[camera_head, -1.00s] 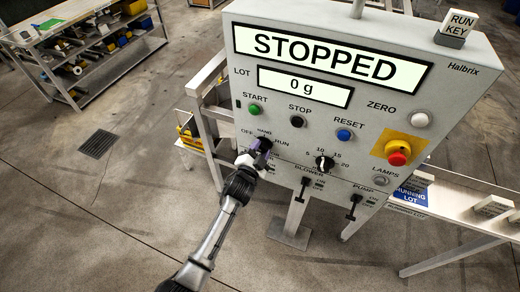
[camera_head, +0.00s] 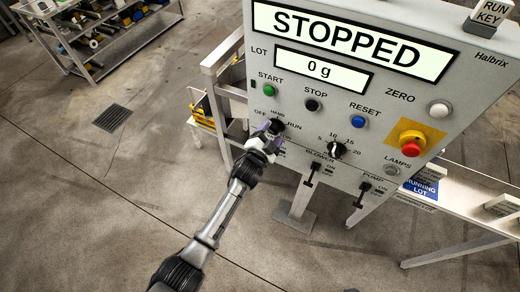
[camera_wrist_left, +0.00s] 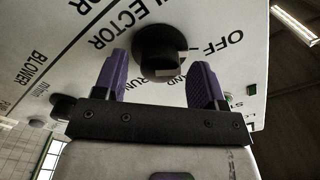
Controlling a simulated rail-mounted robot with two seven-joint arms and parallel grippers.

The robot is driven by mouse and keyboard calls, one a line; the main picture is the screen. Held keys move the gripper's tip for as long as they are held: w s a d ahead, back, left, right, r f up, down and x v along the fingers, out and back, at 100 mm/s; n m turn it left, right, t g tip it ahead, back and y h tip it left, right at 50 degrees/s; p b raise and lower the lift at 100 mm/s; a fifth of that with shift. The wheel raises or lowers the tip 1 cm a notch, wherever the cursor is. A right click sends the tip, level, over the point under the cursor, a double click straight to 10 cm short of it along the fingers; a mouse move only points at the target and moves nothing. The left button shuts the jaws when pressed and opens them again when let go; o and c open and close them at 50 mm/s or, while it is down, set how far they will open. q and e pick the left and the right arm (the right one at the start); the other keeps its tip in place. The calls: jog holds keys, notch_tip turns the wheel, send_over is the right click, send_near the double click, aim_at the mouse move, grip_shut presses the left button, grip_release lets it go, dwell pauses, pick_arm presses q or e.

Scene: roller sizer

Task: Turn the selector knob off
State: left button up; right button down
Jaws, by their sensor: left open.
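The selector knob (camera_head: 278,125) is a round black knob on the grey control panel, below the green START button, with OFF, HAND and RUN printed around it. In the left wrist view the knob (camera_wrist_left: 158,48) shows upside down, with OFF to its right and part of RUN below left. My left gripper (camera_head: 266,130) is open just in front of the knob. Its two purple fingers (camera_wrist_left: 158,85) stand apart on either side of the knob, with gaps showing. I cannot tell surely which label the knob points at. My right gripper is not in view.
The panel's display (camera_head: 350,40) reads STOPPED and 0 g. The black STOP button (camera_head: 313,104), blue RESET button (camera_head: 358,122), numbered dial (camera_head: 337,150) and red emergency button (camera_head: 411,143) are to the right. BLOWER (camera_head: 311,174) and PUMP (camera_head: 361,195) switches sit below.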

pick_arm(q)
jog(key=p+v, duration=0.1)
jog(key=v, duration=1.1)
jog(key=shift+s, duration=0.35)
jog(key=shift+a+f, duration=0.1)
jog(key=shift+a, duration=0.05)
notch_tip(320, 180, down, 4)
jog(key=a+n+g+y, duration=0.3)
jog(key=n+g+y, duration=0.1)
jog(key=n, duration=0.1)
jog(key=s+a+r+n+g+y, duration=0.1)
jog(key=s+a+r+n+g, duration=0.1)
jog(key=s+a+r, duration=0.3)
jog(key=s+a+n+g+y, duration=0.1)
jog(key=s+a+n+g, duration=0.15)
jog(key=s, duration=0.45)
jog(key=s+a+f+n+g, duration=0.1)
jog(key=s+a+f+g, duration=0.15)
jog(key=s, duration=0.55)
jog(key=s+a+f+g, duration=0.1)
jog(key=s+a+f, duration=0.15)
jog(key=s, duration=0.45)
jog(key=s+a+f+n+g, duration=0.1)
jog(key=s+f, duration=0.2)
jog(key=s, duration=0.5)
notch_tip(320, 180, up, 25)
jog(key=p, duration=2.5)
jog(key=shift+w+y, duration=0.3)
jog(key=shift+w, duration=0.05)
